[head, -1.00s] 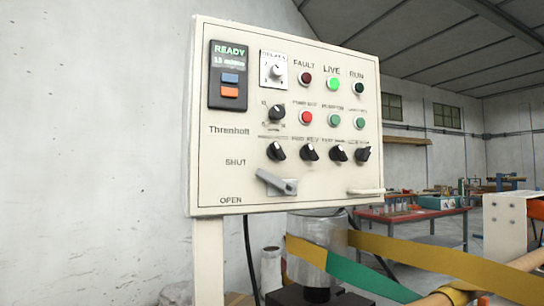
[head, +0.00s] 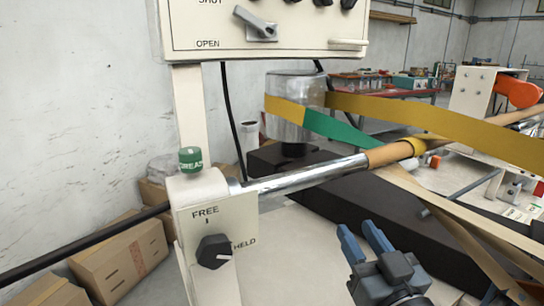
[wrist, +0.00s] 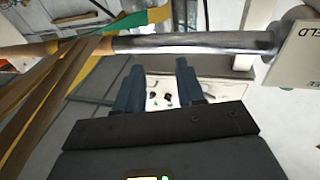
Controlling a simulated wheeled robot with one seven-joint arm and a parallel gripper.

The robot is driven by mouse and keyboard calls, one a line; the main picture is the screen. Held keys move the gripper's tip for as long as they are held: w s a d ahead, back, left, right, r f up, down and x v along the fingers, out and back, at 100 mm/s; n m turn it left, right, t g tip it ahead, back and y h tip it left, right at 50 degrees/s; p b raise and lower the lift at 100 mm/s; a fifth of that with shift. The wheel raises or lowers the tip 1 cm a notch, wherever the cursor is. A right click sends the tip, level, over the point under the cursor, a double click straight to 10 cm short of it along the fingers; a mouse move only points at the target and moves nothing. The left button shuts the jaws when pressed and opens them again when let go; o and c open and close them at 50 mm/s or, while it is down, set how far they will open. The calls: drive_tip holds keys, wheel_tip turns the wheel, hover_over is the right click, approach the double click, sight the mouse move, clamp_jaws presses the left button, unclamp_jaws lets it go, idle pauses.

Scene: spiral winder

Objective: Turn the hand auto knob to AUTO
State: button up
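The cream control panel (head: 290,42) is at the top of the head view, and only its lower part shows. A row of black selector knobs (head: 295,2) is cut off by the top edge. Their labels are out of view, so I cannot tell which is the hand auto knob or how it is set. My gripper (head: 358,232) is low in the head view, well below and to the right of the panel. Its two blue fingers are apart with nothing between them; the wrist view shows the same gap (wrist: 160,68).
A grey SHUT/OPEN lever (head: 255,24) is on the panel. A black FREE/HELD knob (head: 213,251) is on a lower plate at left. A metal roller (head: 305,180) and yellow-green webbing (head: 430,125) cross between my gripper and the panel. Boxes (head: 120,258) stand at left.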

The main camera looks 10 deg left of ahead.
drive_tip(key=w+a+r+n+y+b, duration=0.1)
drive_tip(key=w+a+r+n+y, duration=0.15)
drive_tip(key=w+r, duration=0.4)
drive_tip(key=w+a+r+n+y, duration=0.2)
drive_tip(key=w+a+r+n, duration=0.1)
drive_tip(key=r, duration=0.7)
drive_tip(key=w+a+r+n+g+y+b, duration=0.1)
drive_tip(key=a+r+n+g+y, duration=0.2)
drive_tip(key=r, duration=0.7)
drive_tip(key=w+a+r+n+g+y+b, duration=0.1)
drive_tip(key=a+r+n+y, duration=0.15)
drive_tip(key=r+n, duration=0.45)
drive_tip(key=w+a+r+m+p, duration=0.2)
drive_tip(key=w+a+r, duration=0.2)
drive_tip(key=w+a, duration=0.1)
drive_tip(key=shift+a+r, duration=0.25)
drive_tip(key=shift+a, duration=0.25)
drive_tip(key=shift+c, duration=0.4)
clamp_jaws()
